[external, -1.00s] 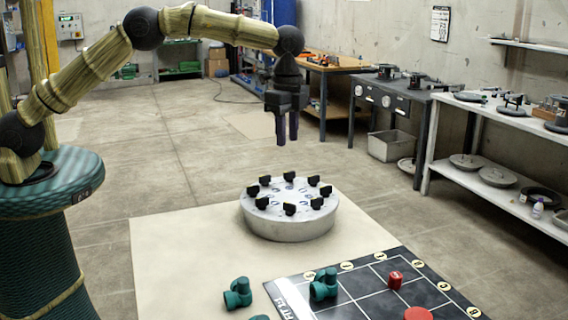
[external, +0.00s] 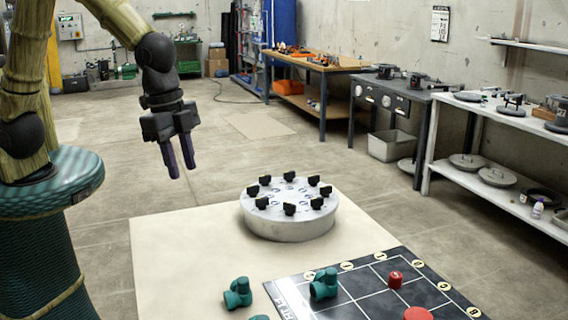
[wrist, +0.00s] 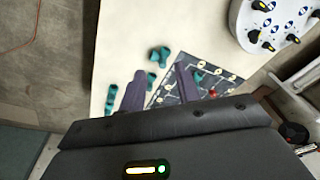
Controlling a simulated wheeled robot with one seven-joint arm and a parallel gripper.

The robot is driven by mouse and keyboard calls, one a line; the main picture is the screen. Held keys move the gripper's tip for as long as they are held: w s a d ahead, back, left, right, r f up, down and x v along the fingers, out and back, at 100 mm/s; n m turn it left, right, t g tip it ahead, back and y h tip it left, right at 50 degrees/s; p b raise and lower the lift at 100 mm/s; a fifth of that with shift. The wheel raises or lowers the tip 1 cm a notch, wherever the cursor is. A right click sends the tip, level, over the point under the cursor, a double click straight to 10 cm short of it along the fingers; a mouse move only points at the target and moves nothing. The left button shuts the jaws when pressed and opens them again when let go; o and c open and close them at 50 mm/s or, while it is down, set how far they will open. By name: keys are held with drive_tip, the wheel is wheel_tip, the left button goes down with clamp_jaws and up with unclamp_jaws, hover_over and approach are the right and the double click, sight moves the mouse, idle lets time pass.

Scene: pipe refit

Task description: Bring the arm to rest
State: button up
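My gripper (external: 180,160) hangs in the air left of the round grey turntable and above the floor behind the pale mat. Its two dark purple fingers point down and stand apart with nothing between them. In the wrist view the two fingers (wrist: 160,88) show with a gap, and the mat lies far below them. The arm is bent back toward my green base at the left.
A round grey turntable (external: 290,225) with several black knobs stands on the pale mat (external: 180,260). Teal pipe fittings (external: 238,293) lie near a dark grid board (external: 365,280) with red pieces. Benches (external: 320,66) line the right wall. Open floor surrounds my gripper.

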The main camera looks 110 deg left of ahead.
drive_tip(key=s+d+f, duration=0.1)
drive_tip(key=s+d, duration=0.2)
drive_tip(key=s, duration=0.4)
drive_tip(key=s+d+f+n, duration=0.1)
drive_tip(key=s+d, duration=0.3)
drive_tip(key=s, duration=0.3)
drive_tip(key=shift+s+f+t, duration=0.15)
drive_tip(key=shift+f+t, duration=0.15)
drive_tip(key=shift+t, duration=0.1)
drive_tip(key=shift+a, duration=0.1)
idle(1.9)
